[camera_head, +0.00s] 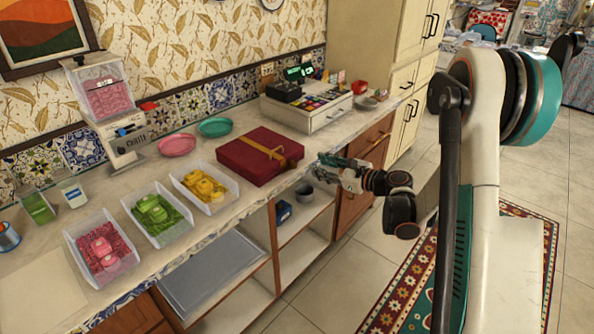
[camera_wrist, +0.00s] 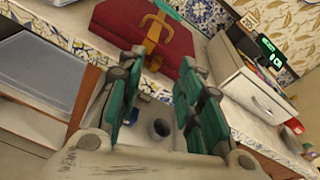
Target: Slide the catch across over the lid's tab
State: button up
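A dark red box (camera_head: 245,158) with its lid down lies on the counter; it also shows at the top of the wrist view (camera_wrist: 115,18). A gold-yellow strap (camera_head: 262,147) runs over the lid to its front edge, and in the wrist view it hangs down the front face (camera_wrist: 152,42). I cannot tell the catch from the lid's tab at this size. My gripper (camera_head: 325,165) is in front of the counter's edge, right of the box and apart from it. In the wrist view its two teal fingers (camera_wrist: 160,95) are spread, with nothing between them.
The marble counter (camera_head: 152,166) holds trays of pink (camera_head: 103,255), green (camera_head: 158,217) and yellow items (camera_head: 205,188) left of the box. A cash drawer (camera_head: 309,108) stands behind right. Open shelves with a grey cup (camera_head: 304,191) lie below.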

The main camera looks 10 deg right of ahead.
aim_at(296, 165)
notch_tip(296, 165, down, 6)
jog(key=s+d+m+t+y, duration=0.1)
jog(key=s+d+m+t, duration=0.1)
jog(key=d+m, duration=0.15)
jog(key=shift+m, duration=0.35)
jog(key=b+x, duration=0.1)
jog(key=x, duration=0.7)
jog(key=b+x, duration=0.1)
jog(key=x, duration=0.4)
jog(key=shift+s+a+f+b, duration=0.1)
jog(key=shift+a+f+b, duration=0.1)
jog(key=shift+f+b, duration=0.2)
jog(key=shift+w+a+r, duration=0.1)
jog(key=shift+w+a, duration=0.25)
jog(key=shift+w, duration=0.2)
jog(key=shift+c, duration=0.5)
grip_shut()
